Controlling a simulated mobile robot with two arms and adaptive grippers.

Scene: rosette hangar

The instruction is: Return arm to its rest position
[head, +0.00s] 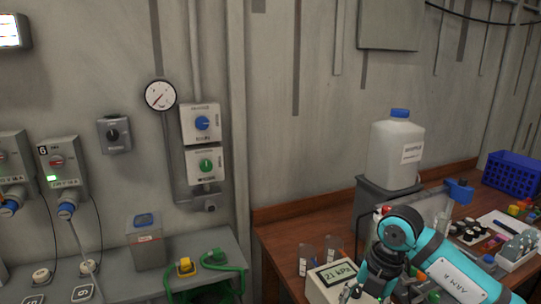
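My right arm (445,265), teal and black, comes in from the lower right and bends at a dark joint over the wooden bench. Its gripper (356,290) points down at the bottom edge, in front of or beside a pale meter box (334,276) whose display reads "21 kPa". The fingers are small, dark and partly cut off, so I cannot tell whether they are open, shut or touching the box. My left gripper is not in view.
A white jug (397,152) with a blue cap stands behind the arm on a grey stand. Beakers (306,258), small bottles and a blue crate (514,172) crowd the wooden bench (285,235). A grey bench (115,278) is at left, below wall switches (205,165) and a gauge (160,95).

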